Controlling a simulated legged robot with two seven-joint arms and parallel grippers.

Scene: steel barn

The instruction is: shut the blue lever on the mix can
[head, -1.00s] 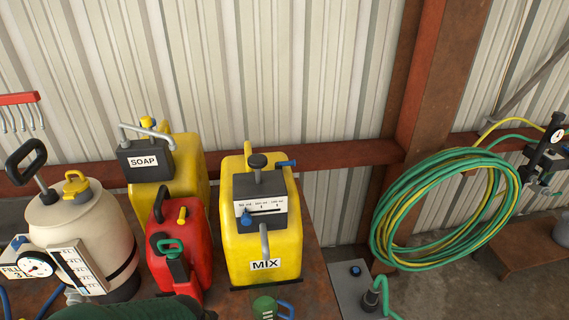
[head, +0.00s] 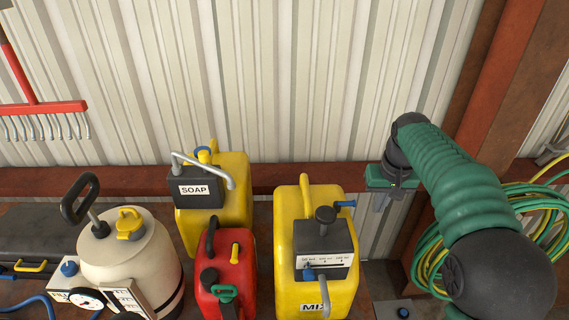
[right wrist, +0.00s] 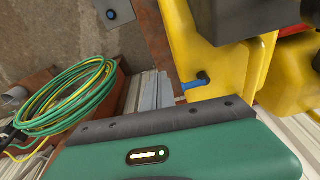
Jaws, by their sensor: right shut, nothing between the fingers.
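The yellow mix can (head: 285,256) stands on the bench at the lower middle of the head view, with a dark dosing box (head: 323,241) on it. The blue lever (head: 345,204) sticks out to the right near the can's top. In the right wrist view the lever (right wrist: 197,81) lies against the yellow can (right wrist: 228,72), just beyond the green gripper body. My right gripper (head: 385,198) is to the right of the can, apart from the lever, shut and empty. Its fingers are small in the head view. My left gripper is not in view.
A yellow soap can (head: 230,207), a red can (head: 241,258) and a cream sprayer tank (head: 140,260) stand left of the mix can. A corrugated wall (head: 270,80) rises behind. A coiled hose (head: 432,262) hangs at right, partly behind my arm.

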